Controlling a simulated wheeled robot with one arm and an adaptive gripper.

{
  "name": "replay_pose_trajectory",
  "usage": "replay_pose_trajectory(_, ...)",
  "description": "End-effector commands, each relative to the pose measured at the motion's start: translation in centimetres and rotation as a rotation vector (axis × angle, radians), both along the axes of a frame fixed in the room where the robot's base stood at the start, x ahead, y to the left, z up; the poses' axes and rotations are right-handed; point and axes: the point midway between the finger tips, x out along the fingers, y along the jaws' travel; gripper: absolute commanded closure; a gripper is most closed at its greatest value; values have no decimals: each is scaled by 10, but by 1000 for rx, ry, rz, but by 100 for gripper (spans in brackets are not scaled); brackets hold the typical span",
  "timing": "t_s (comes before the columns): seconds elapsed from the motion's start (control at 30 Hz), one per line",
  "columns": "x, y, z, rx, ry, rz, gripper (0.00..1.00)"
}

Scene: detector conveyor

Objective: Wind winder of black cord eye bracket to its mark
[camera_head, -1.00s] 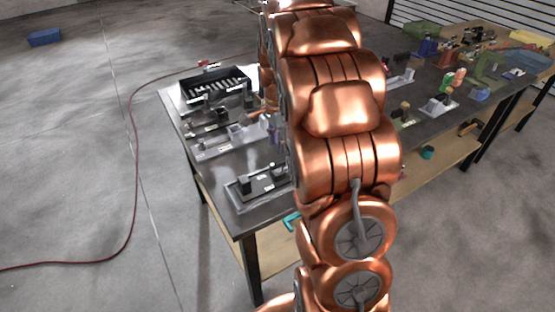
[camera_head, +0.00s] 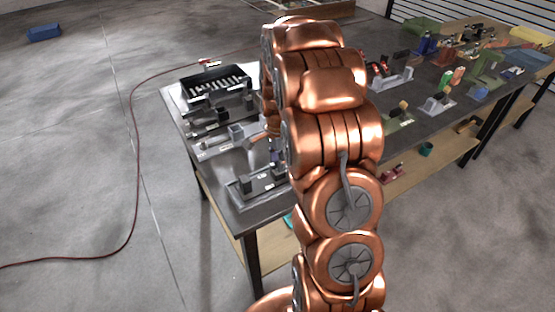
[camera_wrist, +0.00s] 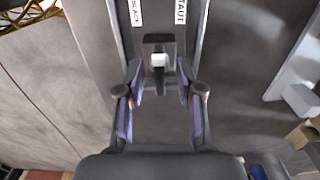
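In the wrist view a dark bracket with white labels reading SLACK and TAUT (camera_wrist: 180,12) lies at the top. A dark winder with a pale-tipped knob (camera_wrist: 159,60) stands in front of the labels. My gripper (camera_wrist: 158,86) is open, its purple-padded fingers on either side of the knob, with visible gaps. In the head view my gripper (camera_head: 274,157) is partly hidden by my arm, above the front bracket (camera_head: 258,186) near the table's near-left corner. The cord and the winder's mark cannot be made out.
Other grey fixtures (camera_head: 222,147) and a black slotted tray (camera_head: 214,84) stand behind the front bracket on the dark table (camera_head: 225,207). More fixtures stand to the right of my arm. A red hose (camera_head: 136,150) lies on the floor at left.

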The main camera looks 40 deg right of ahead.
Motion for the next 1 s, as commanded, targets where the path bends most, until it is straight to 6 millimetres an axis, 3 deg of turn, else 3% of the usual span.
replay_pose_trajectory(0.13, 0, 0, 0, 0, 0, 0, 66)
replay_pose_trajectory(0.47, 0, 0, 0, 0, 1, 0, 100)
replay_pose_trajectory(1.0, 0, 0, -1, 1, 1, 37, 100)
